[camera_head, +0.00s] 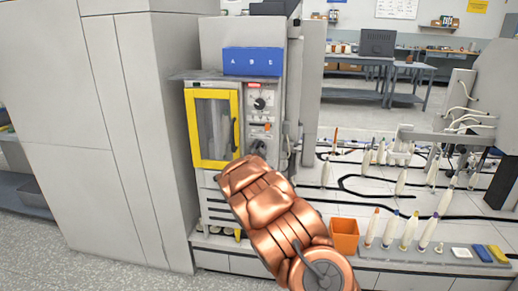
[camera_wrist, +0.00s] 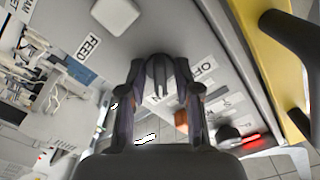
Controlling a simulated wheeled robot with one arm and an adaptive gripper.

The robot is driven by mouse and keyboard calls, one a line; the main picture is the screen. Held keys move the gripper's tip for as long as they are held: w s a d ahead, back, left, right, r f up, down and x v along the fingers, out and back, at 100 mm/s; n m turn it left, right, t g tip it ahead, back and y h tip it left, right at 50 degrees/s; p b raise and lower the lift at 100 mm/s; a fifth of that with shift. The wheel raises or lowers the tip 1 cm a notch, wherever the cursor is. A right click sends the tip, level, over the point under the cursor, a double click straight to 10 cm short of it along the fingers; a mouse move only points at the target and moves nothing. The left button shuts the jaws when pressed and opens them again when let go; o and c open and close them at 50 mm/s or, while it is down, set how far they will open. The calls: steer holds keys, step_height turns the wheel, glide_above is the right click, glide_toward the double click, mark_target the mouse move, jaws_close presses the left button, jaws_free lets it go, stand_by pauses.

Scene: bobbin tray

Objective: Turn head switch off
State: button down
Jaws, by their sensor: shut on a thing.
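The head switch is a dark rotary knob (camera_wrist: 160,74) on a pale panel in the wrist view. Its raised ridge runs roughly up and down the picture. A white OFF label (camera_wrist: 206,68) is to its right; another label below it is partly hidden by the fingers. My gripper (camera_wrist: 161,66) has its two fingers on either side of the knob and is shut on it. In the head view my gripper (camera_head: 259,147) is small and dark at the lower part of the control panel (camera_head: 263,108), and it hides the switch there.
A FEED label (camera_wrist: 92,43) and a red-lit switch (camera_wrist: 238,139) are near the knob. The yellow-framed door (camera_head: 190,126) is left of the panel in the head view. Bobbins (camera_head: 409,231) and an orange bin (camera_head: 344,236) stand to the right of my arm.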

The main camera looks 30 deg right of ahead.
steer(key=shift+r+n+p, duration=0.1)
steer(key=shift+n+p, duration=5.15)
steer(key=shift+n, duration=2.65)
steer(key=c, duration=1.2)
jaws_free()
steer(key=shift+s, duration=0.15)
